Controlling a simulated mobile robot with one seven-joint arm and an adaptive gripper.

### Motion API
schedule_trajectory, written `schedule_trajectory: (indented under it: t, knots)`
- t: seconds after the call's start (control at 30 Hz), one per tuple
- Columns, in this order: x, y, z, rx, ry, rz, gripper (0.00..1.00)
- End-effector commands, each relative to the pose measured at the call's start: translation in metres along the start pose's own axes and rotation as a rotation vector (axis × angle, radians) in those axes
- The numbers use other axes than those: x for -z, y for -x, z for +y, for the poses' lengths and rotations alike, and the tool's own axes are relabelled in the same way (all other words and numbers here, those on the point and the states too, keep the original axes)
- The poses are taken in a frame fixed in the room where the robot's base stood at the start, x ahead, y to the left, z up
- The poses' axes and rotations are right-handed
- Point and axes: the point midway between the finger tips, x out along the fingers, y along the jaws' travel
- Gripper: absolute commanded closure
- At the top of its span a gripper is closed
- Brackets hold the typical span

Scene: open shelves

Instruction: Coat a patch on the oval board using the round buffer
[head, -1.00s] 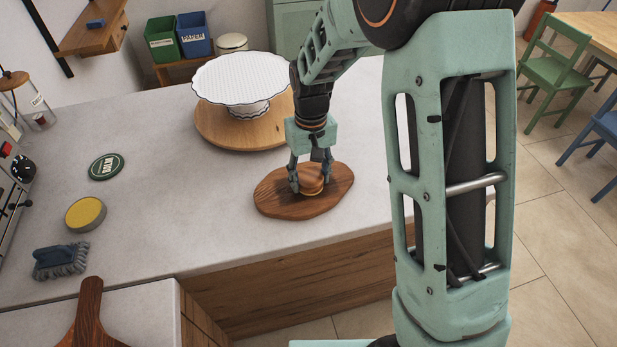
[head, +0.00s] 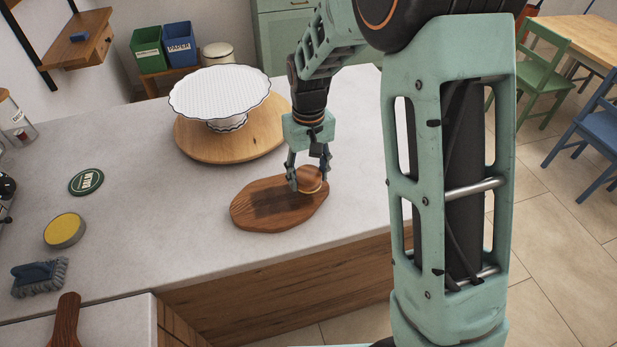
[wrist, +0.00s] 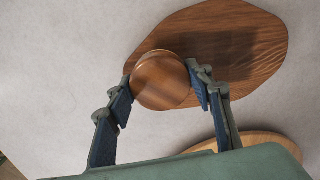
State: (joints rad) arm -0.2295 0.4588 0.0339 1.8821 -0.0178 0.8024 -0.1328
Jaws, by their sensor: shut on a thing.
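The oval board (head: 255,213), brown wood, lies flat on the grey counter. The round buffer (head: 309,179), a wooden knob with a pale lower edge, is at the board's right end in the head view. My gripper (head: 308,184) points down and is shut on the buffer. In the wrist view the buffer (wrist: 161,80) sits between my fingertips (wrist: 165,84), over the near edge of the oval board (wrist: 255,30). A darker area shows on the board beside the buffer; I cannot tell whether it is coating or shadow. The buffer's underside is hidden.
A white scalloped cake stand (head: 220,92) on a round wooden board (head: 190,145) stands behind. A yellow-filled tin (head: 64,229), a green lid (head: 87,182) and a blue brush (head: 38,276) lie on the left. Counter between them and the oval board is clear.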

Motion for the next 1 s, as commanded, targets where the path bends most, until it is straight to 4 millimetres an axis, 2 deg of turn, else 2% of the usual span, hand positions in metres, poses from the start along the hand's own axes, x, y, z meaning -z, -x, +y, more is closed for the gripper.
schedule_trajectory:
  t: [0.03,0.43,1.0]
  knots:
    - [0.001,0.009,0.001,-0.001,-0.001,0.002,0.75]
    - [0.002,0.043,0.002,-0.001,-0.003,0.001,0.75]
    - [0.002,0.045,0.002,0.000,-0.003,0.001,0.75]
